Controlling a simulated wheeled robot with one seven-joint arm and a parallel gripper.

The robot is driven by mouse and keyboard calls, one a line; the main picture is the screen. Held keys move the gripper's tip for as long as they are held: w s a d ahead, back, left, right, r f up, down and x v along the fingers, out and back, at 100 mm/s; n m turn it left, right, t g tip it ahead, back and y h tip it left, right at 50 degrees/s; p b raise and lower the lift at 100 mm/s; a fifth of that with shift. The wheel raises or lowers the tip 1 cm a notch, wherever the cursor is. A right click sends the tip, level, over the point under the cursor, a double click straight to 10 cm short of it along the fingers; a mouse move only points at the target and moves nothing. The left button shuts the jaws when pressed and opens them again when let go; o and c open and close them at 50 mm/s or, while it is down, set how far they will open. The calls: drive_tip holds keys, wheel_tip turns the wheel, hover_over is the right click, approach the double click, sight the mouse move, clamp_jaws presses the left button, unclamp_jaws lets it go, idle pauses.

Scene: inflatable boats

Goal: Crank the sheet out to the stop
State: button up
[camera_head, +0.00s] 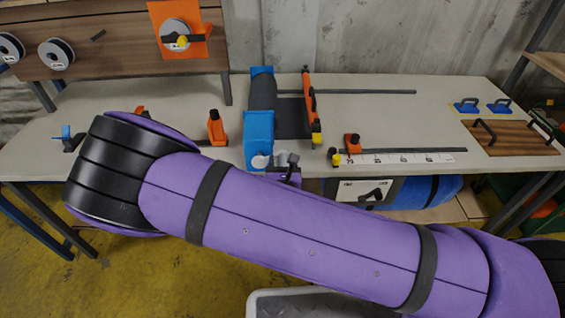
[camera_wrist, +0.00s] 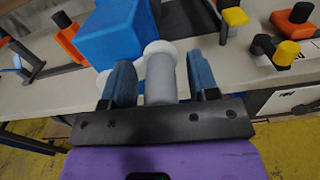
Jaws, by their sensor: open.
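A roller with a dark roll (camera_head: 262,95) and blue end blocks stands on the bench. A short dark sheet (camera_head: 293,118) runs from it to an orange bar (camera_head: 308,95) on its right. A stop-like orange and black block (camera_head: 353,143) sits at the left of the scale. The grey crank handle (camera_wrist: 160,80) with a white end is at the near blue block (camera_wrist: 112,32). My gripper (camera_wrist: 161,76) is open, its fingers on either side of the handle with small gaps. In the head view my gripper (camera_head: 283,165) is partly hidden by my arm.
A numbered white scale (camera_head: 400,157) lies along the front edge. Two dark rails cross the bench. An orange clamp-like tool (camera_head: 216,127) stands left of the roller. A wooden board (camera_head: 508,138) with handles is at the right. The bench (camera_head: 390,115) between the rails is clear.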

clamp_jaws()
drive_tip(key=shift+d+f, duration=0.1)
drive_tip(key=m, duration=0.1)
drive_tip(key=f+m, duration=0.1)
drive_tip(key=shift+d+f+m, duration=0.25)
drive_tip(key=shift+f+m, duration=0.05)
drive_tip(key=shift+a+f+m, duration=0.25)
drive_tip(key=shift+f+m, duration=0.95)
drive_tip(key=shift+m, duration=0.65)
drive_tip(key=shift+a+f+m, duration=0.2)
drive_tip(key=shift+f+m, duration=0.95)
drive_tip(key=shift+m, duration=0.7)
drive_tip(key=shift+s+f, duration=0.1)
